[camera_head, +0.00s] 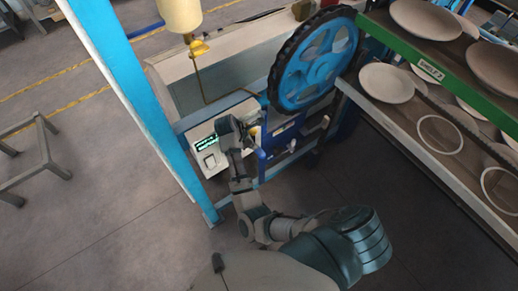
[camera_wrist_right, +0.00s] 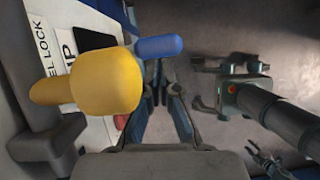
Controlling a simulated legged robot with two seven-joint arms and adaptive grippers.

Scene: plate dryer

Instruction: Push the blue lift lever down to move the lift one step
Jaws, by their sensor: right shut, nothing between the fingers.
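The blue lever (camera_wrist_right: 160,47) shows in the right wrist view as a rounded bar sticking out to the right from behind a yellow knob (camera_wrist_right: 105,80). My right gripper (camera_wrist_right: 158,75) is shut and empty, its fingertips just below the blue lever in the picture; whether they touch it I cannot tell. In the head view my right gripper (camera_head: 228,128) is at the control panel (camera_head: 209,158), left of the big blue wheel (camera_head: 316,60). I cannot make out the lever clearly there. My left gripper does not show in the head view.
A plate rack (camera_head: 425,66) with several plates stands at the right. A blue post (camera_head: 130,90) rises left of the panel. A yellow lamp-like part (camera_head: 180,14) hangs at the top. A grey stool frame (camera_head: 35,160) stands far left. Floor between is clear.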

